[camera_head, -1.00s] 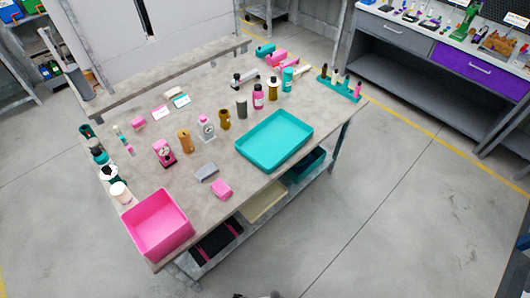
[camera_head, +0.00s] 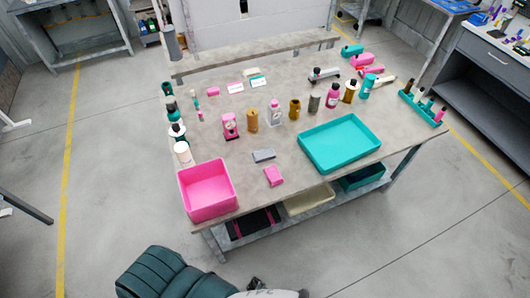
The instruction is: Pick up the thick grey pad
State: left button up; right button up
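The thick grey pad (camera_head: 264,155) is a small flat grey block lying on the tabletop (camera_head: 222,152). Neither of my grippers can be made out in the head view.
A pink bin (camera_head: 207,190) stands at the table's front left corner and a teal tray (camera_head: 340,143) lies right of the pad. Bottles and small pumps stand behind the pad. A dark ribbed form (camera_head: 160,275) shows at the bottom edge; I cannot tell what it is.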

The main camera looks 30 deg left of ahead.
aim_at(263, 155)
jog(key=i+l+u, duration=0.15)
jog(key=u, duration=0.25)
jog(key=i+l+u, duration=0.1)
jog(key=u, duration=0.3)
jog(key=l+u, duration=0.25)
jog(key=u, duration=0.15)
jog(key=i, duration=0.05)
